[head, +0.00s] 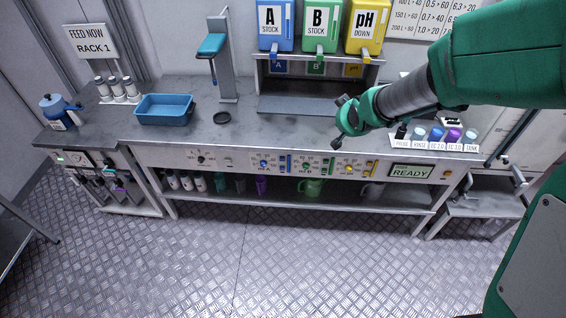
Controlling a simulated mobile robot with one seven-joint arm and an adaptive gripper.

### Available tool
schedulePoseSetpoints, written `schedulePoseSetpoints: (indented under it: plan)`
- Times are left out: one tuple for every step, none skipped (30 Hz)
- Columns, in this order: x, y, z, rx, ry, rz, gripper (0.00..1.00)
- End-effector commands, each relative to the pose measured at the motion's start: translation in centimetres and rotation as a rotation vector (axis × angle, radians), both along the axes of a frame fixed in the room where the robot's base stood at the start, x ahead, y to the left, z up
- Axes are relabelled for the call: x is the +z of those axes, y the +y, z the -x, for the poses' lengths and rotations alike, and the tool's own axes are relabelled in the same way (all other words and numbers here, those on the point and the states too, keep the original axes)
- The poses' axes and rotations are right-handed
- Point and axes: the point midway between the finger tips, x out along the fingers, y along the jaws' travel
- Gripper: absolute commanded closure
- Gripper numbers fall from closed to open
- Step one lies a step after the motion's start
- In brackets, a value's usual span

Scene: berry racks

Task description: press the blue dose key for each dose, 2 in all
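The blue dose key (263,164) is a small round button on the front panel of the bench, below the blue A stock tank (275,22). A green key (306,166) and a yellow key (348,169) sit to its right on the same panel. My gripper (339,122) is above the bench top, up and to the right of the blue key and apart from it. Its two dark fingertips are spread, with nothing seen between them. The display (410,171) at the panel's right reads READY.
A green B tank (322,25) and a yellow pH tank (367,27) stand beside the blue tank. A blue tray (164,110) and a small black disc (222,118) lie on the bench's left. Labelled bottles (437,134) stand right of my gripper. The floor in front is clear.

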Motion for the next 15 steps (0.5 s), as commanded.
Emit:
schedulePoseSetpoints:
  plan:
    - [-1.0,0.4,-0.7,0.007,-0.001,-0.002,1.00]
    - [-1.4,0.7,-1.2,0.012,-0.007,-0.004,1.00]
    - [-2.1,1.0,-1.8,0.018,-0.010,-0.006,1.00]
    - [-2.6,1.2,-2.2,0.023,-0.014,-0.008,1.00]
    - [-3.2,1.5,-2.6,0.028,-0.017,-0.009,1.00]
    - [-3.9,1.9,-3.1,0.034,-0.022,-0.012,1.00]
    - [-4.3,2.1,-3.5,0.039,-0.026,-0.015,1.00]
    - [-4.9,2.4,-3.9,0.043,-0.029,-0.018,1.00]
    - [-5.6,2.7,-4.3,0.049,-0.033,-0.021,1.00]
    - [-6.2,3.0,-4.7,0.054,-0.037,-0.023,1.00]
    - [-6.7,3.3,-5.1,0.059,-0.040,-0.026,1.00]
    - [-7.4,3.7,-5.5,0.066,-0.046,-0.029,1.00]
    - [-8.0,4.0,-5.9,0.071,-0.049,-0.032,1.00]
    - [-8.5,4.3,-6.2,0.077,-0.052,-0.034,1.00]
    - [-9.3,4.7,-6.5,0.084,-0.056,-0.038,1.00]
